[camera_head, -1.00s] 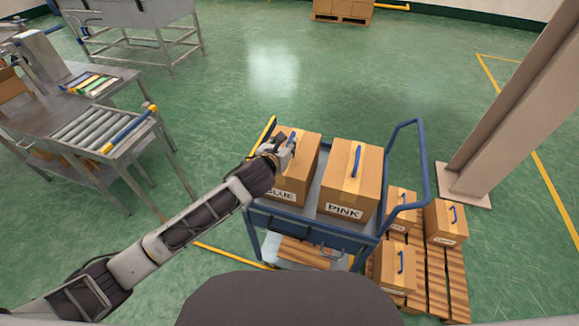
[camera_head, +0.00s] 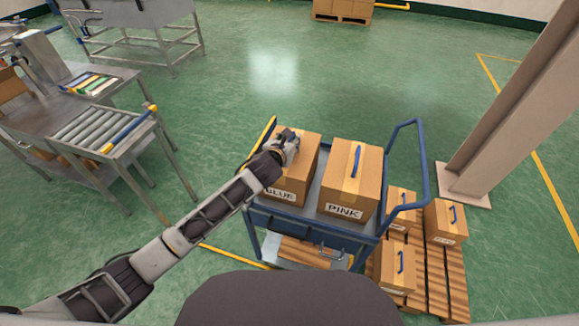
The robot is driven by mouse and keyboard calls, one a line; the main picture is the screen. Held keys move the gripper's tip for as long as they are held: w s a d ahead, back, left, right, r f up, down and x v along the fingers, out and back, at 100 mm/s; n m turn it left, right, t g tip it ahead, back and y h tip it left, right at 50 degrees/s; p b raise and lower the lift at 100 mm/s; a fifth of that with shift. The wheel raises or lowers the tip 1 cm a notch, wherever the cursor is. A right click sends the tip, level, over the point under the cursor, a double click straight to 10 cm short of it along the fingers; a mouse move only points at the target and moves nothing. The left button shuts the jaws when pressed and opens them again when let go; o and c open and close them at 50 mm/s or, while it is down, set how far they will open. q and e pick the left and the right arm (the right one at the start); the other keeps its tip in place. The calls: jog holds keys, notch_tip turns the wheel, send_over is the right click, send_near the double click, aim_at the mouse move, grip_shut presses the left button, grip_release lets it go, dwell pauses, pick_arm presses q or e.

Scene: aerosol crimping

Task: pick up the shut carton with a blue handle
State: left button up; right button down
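A shut carton labelled BLUE (camera_head: 287,184) stands on the left of a blue cart (camera_head: 303,222). A shut carton labelled PINK (camera_head: 349,184) with a blue handle on top stands beside it on the right. My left gripper (camera_head: 291,140) is over the top of the BLUE carton, at the place of its handle. The gripper covers nearly all of that handle, and its fingers are too small and overlapped to tell whether they are closed on it. The carton rests on the cart. My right gripper is not in view.
Smaller cartons with blue handles (camera_head: 445,222) stand on a wooden pallet (camera_head: 434,278) right of the cart. A roller table (camera_head: 102,128) is at the left. A pillar (camera_head: 513,103) rises at the right. The green floor behind the cart is clear.

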pick_arm(q)
jog(key=shift+c, duration=0.2)
dwell(0.3)
grip_shut()
jog(key=shift+w+r, duration=0.15)
jog(key=shift+r, duration=0.1)
